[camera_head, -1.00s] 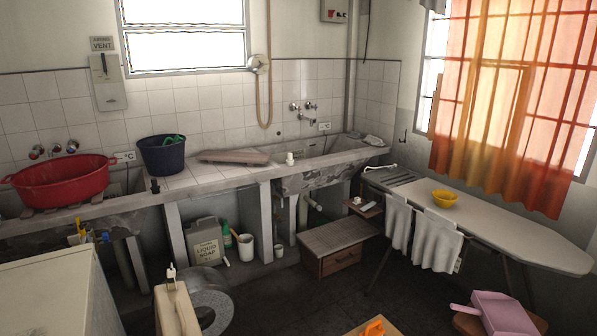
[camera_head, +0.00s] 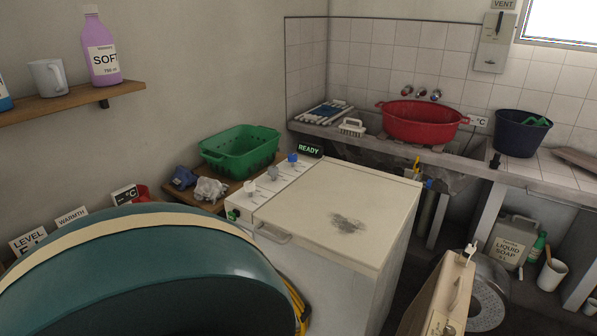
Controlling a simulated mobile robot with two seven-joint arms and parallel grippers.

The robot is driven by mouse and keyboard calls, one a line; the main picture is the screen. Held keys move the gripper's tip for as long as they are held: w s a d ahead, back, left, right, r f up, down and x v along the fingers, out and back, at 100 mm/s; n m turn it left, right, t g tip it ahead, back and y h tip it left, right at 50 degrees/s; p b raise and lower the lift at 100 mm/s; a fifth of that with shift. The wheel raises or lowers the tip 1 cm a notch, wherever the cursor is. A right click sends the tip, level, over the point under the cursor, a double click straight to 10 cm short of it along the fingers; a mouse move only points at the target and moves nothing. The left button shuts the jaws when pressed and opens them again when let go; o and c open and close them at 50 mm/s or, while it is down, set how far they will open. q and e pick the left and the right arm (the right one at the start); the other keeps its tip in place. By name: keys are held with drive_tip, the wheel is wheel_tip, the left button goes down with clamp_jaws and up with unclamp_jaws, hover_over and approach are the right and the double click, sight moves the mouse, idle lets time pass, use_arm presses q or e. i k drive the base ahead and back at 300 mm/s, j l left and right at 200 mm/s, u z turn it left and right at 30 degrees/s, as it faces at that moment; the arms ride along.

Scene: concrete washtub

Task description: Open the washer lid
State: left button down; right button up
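The washer (camera_head: 335,290) is a cream box in the middle of the head view. Its flat lid (camera_head: 330,195) is shut, with a dark grey smudge on top. A pale bar handle (camera_head: 272,236) shows at the near left end of the top. The control strip with several knobs (camera_head: 272,172) runs along the left edge. A small sign at its far end reads READY. Neither gripper is in view, so whether they are open or shut is hidden.
A large teal rounded thing (camera_head: 150,270) with a cream band fills the lower left, close to the washer. A cream panel (camera_head: 440,295) and metal drum (camera_head: 488,295) stand to the right. A green basket (camera_head: 240,150) and red tub (camera_head: 420,122) sit behind.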

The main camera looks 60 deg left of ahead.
sight(354, 219)
drive_tip(key=u, duration=1.6)
drive_tip(key=i+u, duration=0.1)
drive_tip(key=i+j+z, duration=0.2)
drive_tip(key=i+j, duration=0.2)
drive_tip(key=i, duration=0.1)
